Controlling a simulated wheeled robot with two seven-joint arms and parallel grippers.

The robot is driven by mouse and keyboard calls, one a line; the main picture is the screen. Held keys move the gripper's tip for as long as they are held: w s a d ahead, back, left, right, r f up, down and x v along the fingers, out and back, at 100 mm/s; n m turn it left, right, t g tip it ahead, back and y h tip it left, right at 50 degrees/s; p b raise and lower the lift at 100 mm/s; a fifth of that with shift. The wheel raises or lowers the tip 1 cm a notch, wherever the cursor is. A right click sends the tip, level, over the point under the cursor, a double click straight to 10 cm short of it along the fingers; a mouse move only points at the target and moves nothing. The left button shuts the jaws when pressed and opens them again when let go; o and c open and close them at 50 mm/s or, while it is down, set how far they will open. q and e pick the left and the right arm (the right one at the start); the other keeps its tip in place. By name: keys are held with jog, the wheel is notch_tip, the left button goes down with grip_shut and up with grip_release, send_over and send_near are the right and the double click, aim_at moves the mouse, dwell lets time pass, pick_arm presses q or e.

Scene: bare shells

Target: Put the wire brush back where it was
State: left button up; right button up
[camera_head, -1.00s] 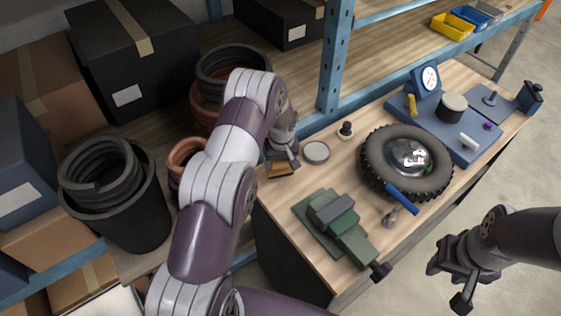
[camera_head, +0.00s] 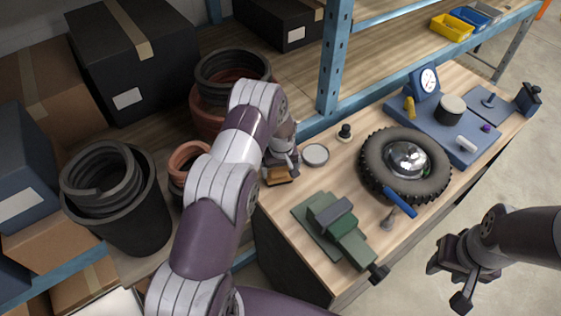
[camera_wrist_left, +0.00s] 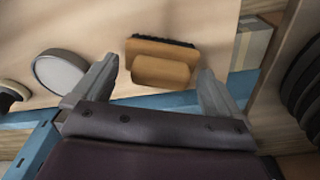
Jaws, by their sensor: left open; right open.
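The wire brush (camera_wrist_left: 163,68) has a tan wooden body with dark bristles. In the left wrist view it sits ahead of my left gripper (camera_wrist_left: 158,84), in the space between its two open fingers. The fingers do not appear closed on it. In the head view the brush (camera_head: 278,177) shows as a small orange-brown patch at the left end of the workbench, partly hidden by my left gripper (camera_head: 283,166). My right gripper (camera_head: 458,280) is open and empty, over the floor in front of the bench.
A grey round disc (camera_head: 315,155) and a dark knob (camera_head: 345,132) are beside the left gripper. A green vice (camera_head: 340,230), a tyre (camera_head: 375,180) and a blue-handled tool (camera_head: 400,202) occupy the workbench (camera_head: 290,216). A blue shelf post (camera_head: 335,60) stands behind.

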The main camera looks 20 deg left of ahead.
pick_arm(q)
notch_tip(320, 180, up, 12)
jog(key=s+d+b, duration=0.1)
jog(key=s+b, duration=0.1)
jog(key=b, duration=0.3)
jog(key=s+d+r+m, duration=0.2)
jog(key=s, duration=0.6)
jog(key=s+d+r+m, duration=0.2)
jog(key=s+m, duration=0.1)
jog(key=s, duration=0.4)
jog(key=s+d+r+m, duration=0.1)
jog(key=s+d+m, duration=0.1)
jog(key=s, duration=0.6)
jog(key=shift+s+d+r+m+h, duration=0.3)
jog(key=shift+d+r+h, duration=0.1)
jog(key=shift+d, duration=0.2)
jog(key=shift+w, duration=0.25)
